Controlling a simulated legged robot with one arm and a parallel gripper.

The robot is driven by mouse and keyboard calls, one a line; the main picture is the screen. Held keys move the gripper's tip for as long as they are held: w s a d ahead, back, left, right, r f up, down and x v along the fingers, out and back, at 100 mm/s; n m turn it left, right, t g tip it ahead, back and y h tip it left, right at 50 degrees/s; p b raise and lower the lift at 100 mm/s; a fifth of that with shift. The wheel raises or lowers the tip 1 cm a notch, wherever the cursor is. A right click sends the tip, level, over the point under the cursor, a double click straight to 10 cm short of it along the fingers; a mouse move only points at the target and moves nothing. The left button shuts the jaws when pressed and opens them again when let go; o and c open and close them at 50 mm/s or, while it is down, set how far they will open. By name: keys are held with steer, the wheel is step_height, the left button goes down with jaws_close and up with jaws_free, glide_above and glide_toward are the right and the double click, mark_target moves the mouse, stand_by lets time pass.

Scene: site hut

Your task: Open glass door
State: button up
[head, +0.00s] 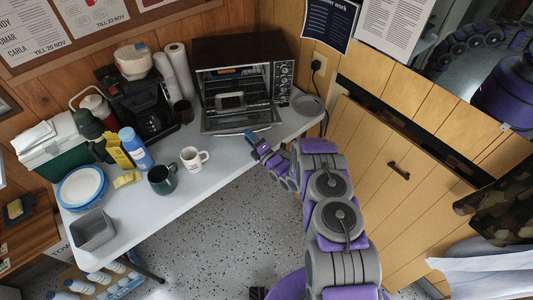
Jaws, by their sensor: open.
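The toaster oven (238,48) stands at the back of the white table, with its knobs on the right side. Its glass door (238,121) appears folded down toward me, its front edge low over the tabletop. The racks inside show above it. A small grey piece (230,101) shows at the oven opening; I cannot tell what it is. My gripper (252,139) is open, just in front of the door's front edge, right of its middle. I cannot tell whether it touches the door. Nothing shows between its fingers.
A coffee maker (146,108) and paper rolls (178,69) stand left of the oven. A white mug (194,158), a dark green mug (162,180) and plates (82,188) are on the white table (135,218). A grey plate (308,105) lies right. Wooden panelling with a black handle (399,170) stands right.

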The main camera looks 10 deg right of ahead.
steer(key=p+v, duration=0.2)
steer(key=v, duration=1.1)
steer(key=shift+d+f, duration=0.1)
steer(key=shift+f, duration=0.05)
